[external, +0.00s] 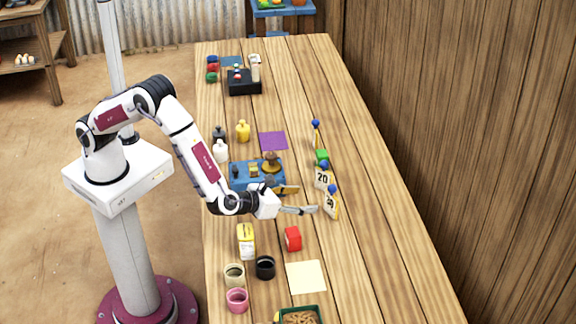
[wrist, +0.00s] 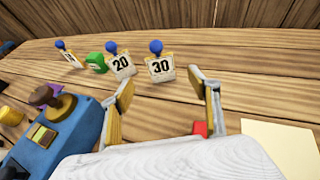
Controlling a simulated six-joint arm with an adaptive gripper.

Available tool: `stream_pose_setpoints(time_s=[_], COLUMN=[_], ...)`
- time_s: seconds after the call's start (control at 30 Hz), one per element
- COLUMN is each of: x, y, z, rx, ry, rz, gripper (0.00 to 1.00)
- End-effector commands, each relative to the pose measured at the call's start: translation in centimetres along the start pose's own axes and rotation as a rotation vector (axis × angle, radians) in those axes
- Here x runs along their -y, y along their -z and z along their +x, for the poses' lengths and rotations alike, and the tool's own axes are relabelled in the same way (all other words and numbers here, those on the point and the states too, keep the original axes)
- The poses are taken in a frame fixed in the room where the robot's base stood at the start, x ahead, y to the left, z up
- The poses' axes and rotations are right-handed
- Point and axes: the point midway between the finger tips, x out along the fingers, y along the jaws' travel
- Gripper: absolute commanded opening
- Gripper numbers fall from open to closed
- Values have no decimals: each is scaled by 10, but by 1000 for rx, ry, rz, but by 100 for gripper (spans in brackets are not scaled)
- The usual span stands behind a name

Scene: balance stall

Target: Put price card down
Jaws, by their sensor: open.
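Several white price cards with blue knobs stand in a row near the wall side of the table. The card reading 30 (external: 333,207) is nearest my gripper (external: 301,199); it also shows in the wrist view (wrist: 161,70). The card reading 20 (external: 321,180) stands beside it and shows in the wrist view (wrist: 121,66). Another card (external: 316,138) stands farther along, its number hard to read. My gripper is open and empty. In the wrist view its fingers (wrist: 165,86) are spread wide, with the 30 card beyond them, apart from both.
A green object (external: 321,157) sits between the far card and the 20 card. A blue scale-like device (external: 240,178) stands left of my gripper. A red block (external: 293,239) and cream sheet (external: 306,276) lie nearer the camera. Bare wood lies right of the cards.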

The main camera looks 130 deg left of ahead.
Motion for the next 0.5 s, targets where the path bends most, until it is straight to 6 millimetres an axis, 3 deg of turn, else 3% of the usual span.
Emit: stream_pose_setpoints(time_s=[0.27, 0.5], x=[19, 52], y=[-22, -59], z=[-16, -55], rx=[-12, -6], ry=[96, 295], rz=[99, 332], gripper=[61, 61])
